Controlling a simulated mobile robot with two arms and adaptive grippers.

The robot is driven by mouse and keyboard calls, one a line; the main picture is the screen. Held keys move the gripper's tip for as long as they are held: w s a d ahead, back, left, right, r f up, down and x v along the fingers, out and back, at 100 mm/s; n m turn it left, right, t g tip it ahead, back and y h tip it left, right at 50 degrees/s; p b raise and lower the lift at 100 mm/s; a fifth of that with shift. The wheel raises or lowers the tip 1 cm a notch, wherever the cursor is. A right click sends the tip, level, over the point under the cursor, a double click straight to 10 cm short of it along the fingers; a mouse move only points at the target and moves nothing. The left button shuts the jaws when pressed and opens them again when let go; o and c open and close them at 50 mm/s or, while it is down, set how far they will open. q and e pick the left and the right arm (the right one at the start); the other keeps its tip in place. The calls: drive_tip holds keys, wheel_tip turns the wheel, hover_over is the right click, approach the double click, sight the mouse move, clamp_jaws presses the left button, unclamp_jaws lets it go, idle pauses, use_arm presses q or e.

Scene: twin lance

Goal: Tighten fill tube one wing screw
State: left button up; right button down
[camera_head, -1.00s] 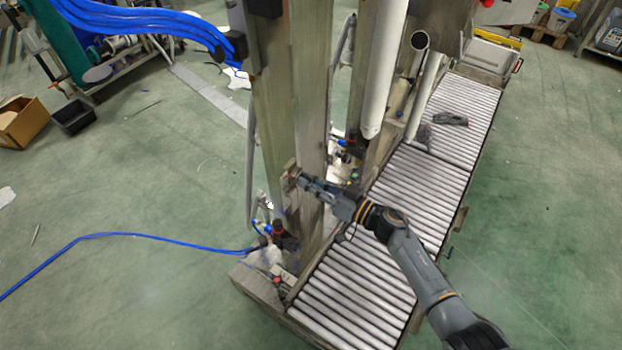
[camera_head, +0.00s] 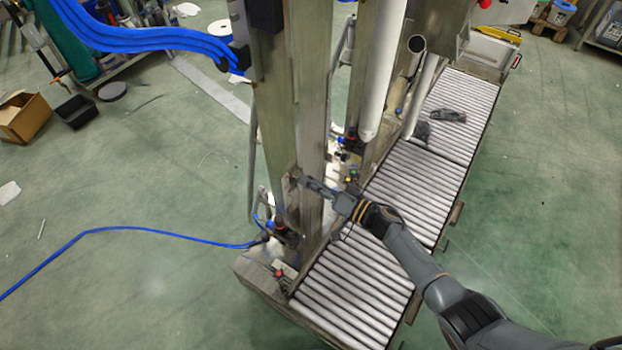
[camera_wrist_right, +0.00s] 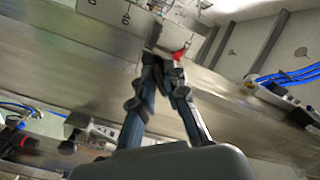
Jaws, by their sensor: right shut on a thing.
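My right gripper (camera_head: 297,180) reaches in from the right to the upright metal column (camera_head: 311,120), its fingertips at the column's face. In the right wrist view the two fingers of the right gripper (camera_wrist_right: 166,58) come together at their tips on a small dark piece (camera_wrist_right: 154,36), which looks like the wing screw. The fingertips partly hide it, and its turn cannot be read. A scale plate (camera_wrist_right: 105,15) with numbers lies just beside it. A white tube (camera_head: 383,75) hangs behind the column in the head view. My left gripper is not in view.
A roller conveyor (camera_head: 352,285) runs along the column's right side, below my right arm. Dark objects (camera_head: 447,116) lie on its far part. A blue hose (camera_head: 150,231) crosses the floor at left. Open green floor (camera_head: 130,290) lies to the left.

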drive_tip(key=shift+r+m, duration=0.25)
drive_tip(key=shift+m, duration=0.25)
drive_tip(key=shift+f+m, duration=0.15)
drive_tip(key=shift+m, duration=0.35)
drive_tip(key=shift+p, duration=0.35)
drive_tip(key=shift+m+p, duration=0.6)
drive_tip(key=shift+m, duration=1.6)
